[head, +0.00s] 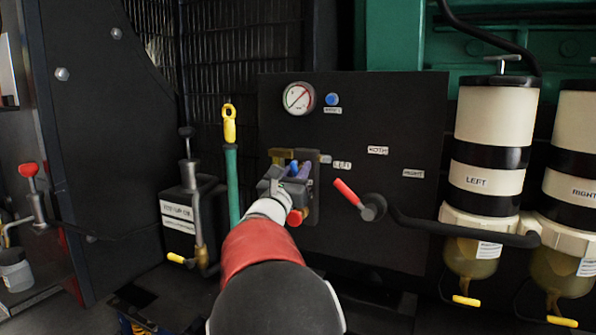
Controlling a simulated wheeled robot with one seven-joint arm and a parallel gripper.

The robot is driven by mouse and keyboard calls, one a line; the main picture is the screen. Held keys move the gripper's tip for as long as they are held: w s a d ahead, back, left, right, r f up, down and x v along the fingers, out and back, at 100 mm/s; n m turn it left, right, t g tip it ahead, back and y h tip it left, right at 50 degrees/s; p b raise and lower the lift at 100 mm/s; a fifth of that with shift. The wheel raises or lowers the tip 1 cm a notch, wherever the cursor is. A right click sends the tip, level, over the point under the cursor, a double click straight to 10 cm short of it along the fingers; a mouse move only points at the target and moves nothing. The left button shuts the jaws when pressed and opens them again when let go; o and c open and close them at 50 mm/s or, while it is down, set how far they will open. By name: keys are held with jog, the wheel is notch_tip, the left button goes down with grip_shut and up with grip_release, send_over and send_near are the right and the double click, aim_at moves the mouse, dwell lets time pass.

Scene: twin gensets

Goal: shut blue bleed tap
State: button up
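A small blue part (294,168), which may be the blue bleed tap's handle, shows right at the fingers of my gripper (287,178). It sits by a brass-coloured fitting (281,155) on the dark panel, left of a partly covered label reading LEFT. My gripper reaches the panel from below and covers most of the tap's body. I cannot tell whether the fingers touch or enclose the blue part. A round blue knob (332,99) sits higher up, beside the pressure gauge (299,98).
A red-handled selector lever (348,192) sits right of my gripper, pointing up and left among the labels. Two filters, left (488,130) and right (575,140), stand further right. A yellow-ringed dipstick (229,125) and a black pump can (190,210) stand to the left.

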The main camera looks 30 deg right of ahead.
grip_shut()
jog(key=shift+d+f+m+g+b, duration=0.1)
jog(key=shift+f+m+g+b, duration=0.05)
jog(key=shift+m+g+b, duration=0.3)
jog(key=shift+f+m+g+h+b, duration=0.1)
jog(key=shift+m+g+h+b, duration=0.25)
jog(key=shift+m, duration=0.6)
jog(key=m+g+b, duration=0.1)
jog(key=m, duration=0.2)
jog(key=m+g+h+b, duration=0.1)
jog(key=m+g, duration=0.1)
jog(key=m, duration=0.1)
jog(key=shift+f, duration=0.1)
jog(key=m+g, duration=0.1)
jog(key=m, duration=0.2)
jog(key=m+g+b, duration=0.1)
jog(key=m, duration=0.2)
jog(key=shift+g+b, duration=0.3)
jog(key=shift+g, duration=0.1)
jog(key=m+g, duration=0.1)
jog(key=m, duration=0.2)
jog(key=m+g+y, duration=0.1)
jog(key=m, duration=0.2)
jog(key=shift+m+y, duration=0.25)
jog(key=shift+m, duration=0.15)
jog(key=m+y, duration=0.1)
jog(key=m, duration=0.2)
jog(key=shift+w+a+m+y, duration=0.1)
jog(key=shift+a+m+y, duration=0.1)
jog(key=shift+m+y, duration=0.8)
